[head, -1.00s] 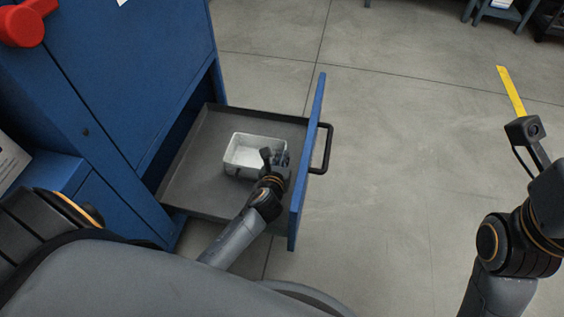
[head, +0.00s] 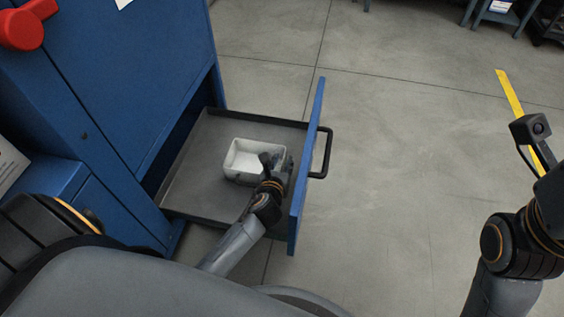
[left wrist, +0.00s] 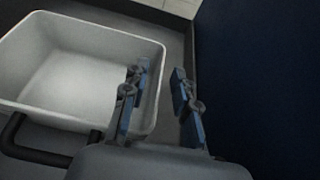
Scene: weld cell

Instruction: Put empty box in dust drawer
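The empty white box (head: 240,159) sits upright in the dust drawer (head: 190,190), toward its blue front panel. It is a shallow open tray with nothing visible inside, and it fills the left of the left wrist view (left wrist: 60,65). My left gripper (head: 277,162) is at the box's side nearest the drawer front. In the left wrist view its two fingers (left wrist: 158,98) are apart. One finger is over the inside of the box and the other is outside, with the box wall between them and visible gaps.
The drawer is pulled out of a blue cabinet (head: 150,80); its front panel (head: 307,170) carries a black handle (head: 325,155). My left gripper has little room beside this panel. Open concrete floor (head: 400,150) lies to the right, with a yellow stripe (head: 510,95).

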